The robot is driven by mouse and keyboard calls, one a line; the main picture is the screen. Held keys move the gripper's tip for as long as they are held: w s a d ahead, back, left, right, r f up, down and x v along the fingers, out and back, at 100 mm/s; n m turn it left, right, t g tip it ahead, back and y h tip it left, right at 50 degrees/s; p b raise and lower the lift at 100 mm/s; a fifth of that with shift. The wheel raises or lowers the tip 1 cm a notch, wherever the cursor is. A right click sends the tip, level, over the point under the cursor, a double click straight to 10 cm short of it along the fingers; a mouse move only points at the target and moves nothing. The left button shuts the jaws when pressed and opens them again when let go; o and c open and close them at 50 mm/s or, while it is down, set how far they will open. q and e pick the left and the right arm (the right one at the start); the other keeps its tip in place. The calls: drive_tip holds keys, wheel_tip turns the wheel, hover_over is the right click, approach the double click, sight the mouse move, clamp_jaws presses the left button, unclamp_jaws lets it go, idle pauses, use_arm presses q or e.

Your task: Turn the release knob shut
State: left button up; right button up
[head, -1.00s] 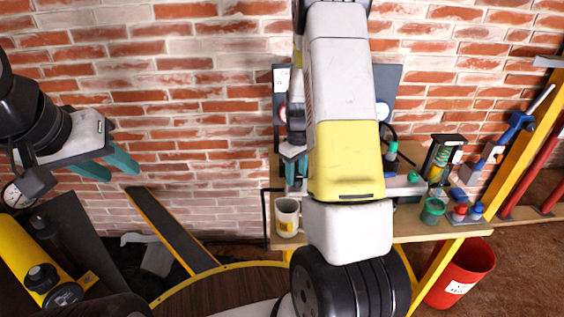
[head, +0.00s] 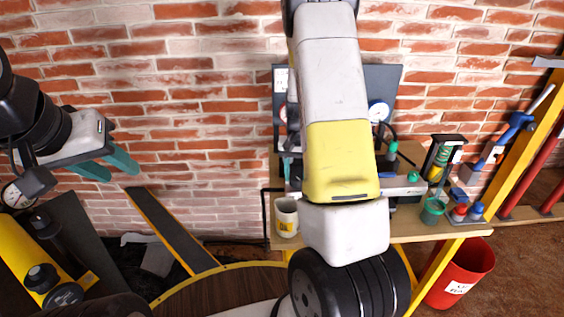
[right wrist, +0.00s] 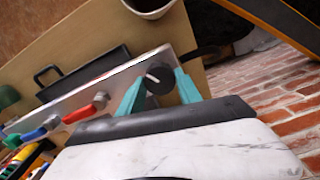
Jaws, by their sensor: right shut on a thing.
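The release knob (right wrist: 157,83) is dark and round with a white pointer line. It shows in the right wrist view at the end of a pale bar (right wrist: 112,88). The teal fingers of my right gripper (right wrist: 160,92) stand on either side of it and are shut on it. In the head view my right arm hides the knob and most of that gripper. My left gripper (head: 108,167) is at the left of the head view, empty, with its teal fingers apart before the brick wall.
A mug (head: 286,217) stands at the bench's left end. Red (right wrist: 88,109) and blue (right wrist: 34,134) handles sit along the bar. A pump-like device (head: 440,160) and a green cup (head: 432,211) stand at the right. A red bin (head: 463,270) stands below.

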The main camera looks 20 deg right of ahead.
sight(296, 177)
drive_tip(key=m, duration=0.6)
drive_tip(key=shift+m, duration=0.3)
idle(0.4)
drive_tip(key=o, duration=1.4)
drive_tip(key=shift+c, duration=0.2)
wheel_tip(296, 177, up, 8)
drive_tip(key=shift+f, duration=0.1)
